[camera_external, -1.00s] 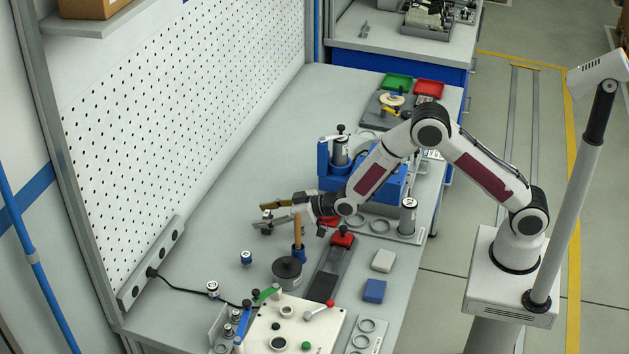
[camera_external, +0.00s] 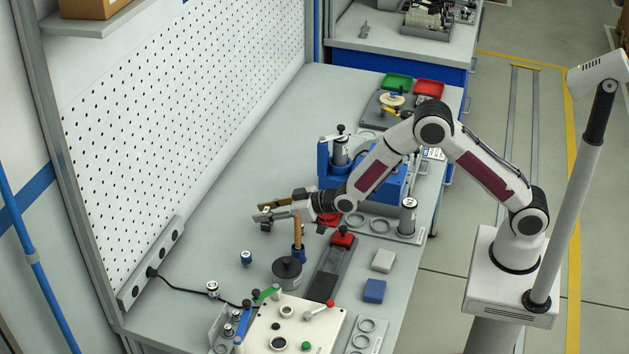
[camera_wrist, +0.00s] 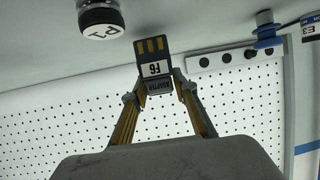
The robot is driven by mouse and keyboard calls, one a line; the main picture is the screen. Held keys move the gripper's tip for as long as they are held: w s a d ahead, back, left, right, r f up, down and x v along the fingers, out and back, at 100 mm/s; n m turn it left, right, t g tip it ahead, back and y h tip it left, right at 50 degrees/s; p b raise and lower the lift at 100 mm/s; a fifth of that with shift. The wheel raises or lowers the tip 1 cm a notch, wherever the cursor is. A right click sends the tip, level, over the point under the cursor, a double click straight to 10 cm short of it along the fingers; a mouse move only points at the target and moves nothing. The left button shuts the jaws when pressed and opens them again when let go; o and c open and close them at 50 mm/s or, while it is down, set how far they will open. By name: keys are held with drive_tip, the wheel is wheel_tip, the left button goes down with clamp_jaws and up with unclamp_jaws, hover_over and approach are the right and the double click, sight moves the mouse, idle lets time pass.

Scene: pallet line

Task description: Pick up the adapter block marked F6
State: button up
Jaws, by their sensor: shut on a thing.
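The adapter block (camera_wrist: 154,66) is dark, with yellow stripes at one end and a white label reading F6; smaller lettering shows near the jaws. In the wrist view it sits between the fingertips of my gripper (camera_wrist: 156,88), which is shut on its lower part. In the external view my gripper (camera_external: 264,213) is over the middle of the bench, left of the blue fixture and just behind an upright wooden-handled tool.
The wooden-handled tool (camera_external: 297,235) stands close in front of the gripper. A dark round pot (camera_external: 287,272) and a grey rail with a red part (camera_external: 343,238) are nearby. The blue fixture (camera_external: 328,170) stands right. Bench to the left is mostly clear (camera_external: 215,200).

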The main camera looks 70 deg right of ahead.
sight(265, 209)
drive_tip(key=shift+r, duration=4.4)
